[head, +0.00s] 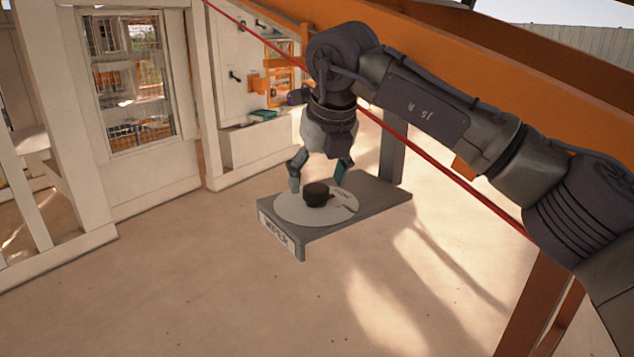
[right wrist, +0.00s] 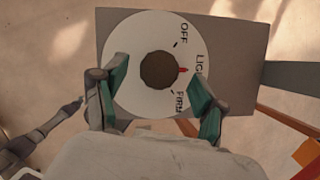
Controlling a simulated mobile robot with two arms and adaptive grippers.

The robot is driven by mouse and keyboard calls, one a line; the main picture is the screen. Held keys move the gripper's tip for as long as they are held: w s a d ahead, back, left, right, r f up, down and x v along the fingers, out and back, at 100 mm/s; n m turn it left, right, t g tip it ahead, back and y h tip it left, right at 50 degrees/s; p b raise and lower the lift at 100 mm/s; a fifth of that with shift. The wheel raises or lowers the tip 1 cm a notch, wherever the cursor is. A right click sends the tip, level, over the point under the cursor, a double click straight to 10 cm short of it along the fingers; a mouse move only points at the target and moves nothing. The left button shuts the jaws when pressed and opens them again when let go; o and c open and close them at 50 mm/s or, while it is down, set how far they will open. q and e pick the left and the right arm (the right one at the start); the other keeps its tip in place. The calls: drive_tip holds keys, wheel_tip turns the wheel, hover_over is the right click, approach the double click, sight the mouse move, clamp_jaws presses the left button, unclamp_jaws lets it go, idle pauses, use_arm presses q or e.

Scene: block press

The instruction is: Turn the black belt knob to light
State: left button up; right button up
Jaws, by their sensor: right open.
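The black belt knob (head: 316,194) sits upright on a round white dial (head: 288,208). In the right wrist view the knob (right wrist: 158,70) shows from above, and the dial (right wrist: 125,35) reads OFF, "LIG", the rest covered by a finger, and FIRM. A red pointer (right wrist: 183,70) at the knob's edge points right, toward the "LIG" label. My right gripper (head: 318,174) is open over the dial, its fingers on either side of the knob and apart from it.
The dial lies on a grey shelf (head: 377,197) with a lettered front plate (head: 275,235). A red line (head: 430,159) runs diagonally behind my right arm. An orange beam (head: 420,55) spans the upper right. White panels (head: 150,185) stand at left; the floor in front is clear.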

drive_tip(key=v, duration=1)
drive_tip(key=shift+r, duration=0.2)
